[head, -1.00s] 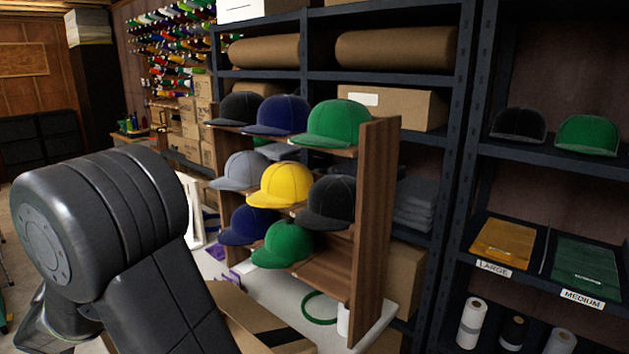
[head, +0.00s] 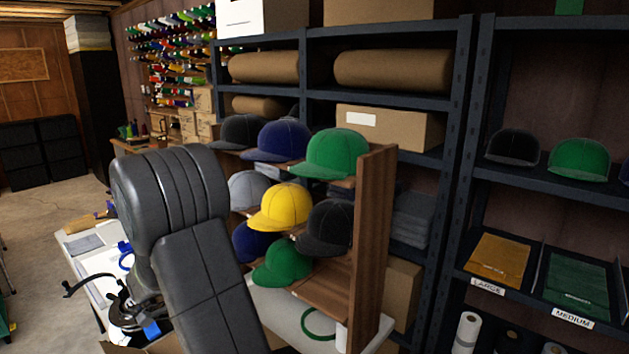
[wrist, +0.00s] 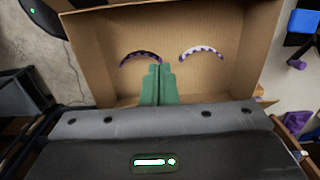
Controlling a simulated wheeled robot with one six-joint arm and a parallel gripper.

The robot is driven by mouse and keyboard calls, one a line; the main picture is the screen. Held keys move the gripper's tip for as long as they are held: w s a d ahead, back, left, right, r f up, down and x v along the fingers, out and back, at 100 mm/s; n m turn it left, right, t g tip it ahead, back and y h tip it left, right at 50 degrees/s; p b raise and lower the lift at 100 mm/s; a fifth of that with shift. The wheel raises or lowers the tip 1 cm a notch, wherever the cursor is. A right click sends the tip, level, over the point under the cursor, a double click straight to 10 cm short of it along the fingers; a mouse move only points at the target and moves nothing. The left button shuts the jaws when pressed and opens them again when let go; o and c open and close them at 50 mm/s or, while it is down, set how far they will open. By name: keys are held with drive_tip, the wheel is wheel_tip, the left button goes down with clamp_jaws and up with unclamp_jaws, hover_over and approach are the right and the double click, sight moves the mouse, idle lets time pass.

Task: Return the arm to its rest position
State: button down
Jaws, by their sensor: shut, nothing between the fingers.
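My gripper (wrist: 159,68) shows in the wrist view with its two green fingers together and nothing between them. It is over an open cardboard box (wrist: 215,75). Two curved pieces, one dark (wrist: 140,56) and one pale with purple marks (wrist: 202,52), lie in the box on either side of the fingertips. In the head view my dark grey arm stands folded at the left centre, and the gripper is out of sight there.
A wooden rack (head: 372,240) with caps in several colours stands right of my arm. Dark metal shelves (head: 455,130) rise behind it. A white table (head: 95,262) with a black and blue device is at the left. Open floor (head: 40,215) lies at the far left.

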drive_tip(key=shift+w+d+f+g+y, duration=0.4)
drive_tip(key=shift+w+d, duration=0.1)
drive_tip(key=shift+w, duration=0.1)
drive_tip(key=shift+w+d+f+g+y, duration=0.3)
drive_tip(key=shift+w+d+f+g, duration=0.15)
drive_tip(key=shift+w, duration=0.1)
